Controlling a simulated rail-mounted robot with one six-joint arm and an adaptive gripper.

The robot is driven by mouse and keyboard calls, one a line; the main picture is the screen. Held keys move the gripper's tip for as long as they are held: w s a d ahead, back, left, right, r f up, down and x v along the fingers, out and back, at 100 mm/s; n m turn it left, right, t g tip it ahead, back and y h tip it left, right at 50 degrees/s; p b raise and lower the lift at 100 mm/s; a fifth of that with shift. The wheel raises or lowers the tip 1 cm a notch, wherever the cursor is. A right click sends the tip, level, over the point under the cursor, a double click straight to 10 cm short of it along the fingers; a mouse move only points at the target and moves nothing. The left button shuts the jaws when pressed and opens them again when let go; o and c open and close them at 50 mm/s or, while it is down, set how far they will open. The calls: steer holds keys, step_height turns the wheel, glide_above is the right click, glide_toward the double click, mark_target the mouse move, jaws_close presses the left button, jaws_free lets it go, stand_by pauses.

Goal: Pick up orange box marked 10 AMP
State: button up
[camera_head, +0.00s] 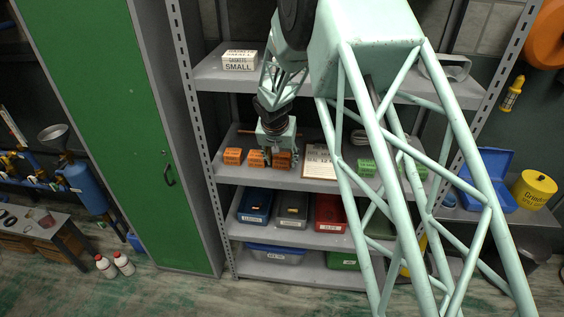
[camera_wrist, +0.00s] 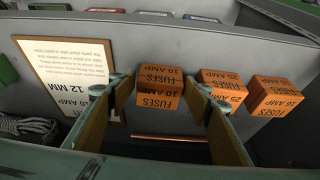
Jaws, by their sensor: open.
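The orange 10 AMP fuse box (camera_wrist: 158,92) is in the middle of the wrist view, its lettering upside down. In the head view it sits on the middle shelf, the rightmost of the orange boxes (camera_head: 283,161), partly covered by my gripper (camera_head: 280,152). In the wrist view my open gripper (camera_wrist: 160,86) has one finger on each side of the box. Gaps show beside it in that picture. I cannot tell whether either finger touches it.
The orange 25 AMP box (camera_wrist: 222,88) stands close beside my right-hand finger in the wrist view, with another orange box (camera_wrist: 272,94) beyond. On the other side lies a printed board marked 12 MM (camera_wrist: 65,70). The upper shelf (camera_head: 218,68) is above my gripper.

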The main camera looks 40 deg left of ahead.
steer(key=shift+c, duration=0.3)
steer(key=c, duration=0.6)
steer(key=shift+o, duration=0.2)
steer(key=shift+r, duration=0.1)
steer(key=shift+r, duration=0.6)
steer(key=s+d+b, duration=0.2)
steer(key=s+d, duration=0.2)
steer(key=s, duration=0.4)
steer(key=s+d+b, duration=0.1)
steer(key=s+d, duration=0.3)
steer(key=s, duration=0.3)
steer(key=shift+s+d+b, duration=0.25)
steer(key=shift+s+b, duration=0.15)
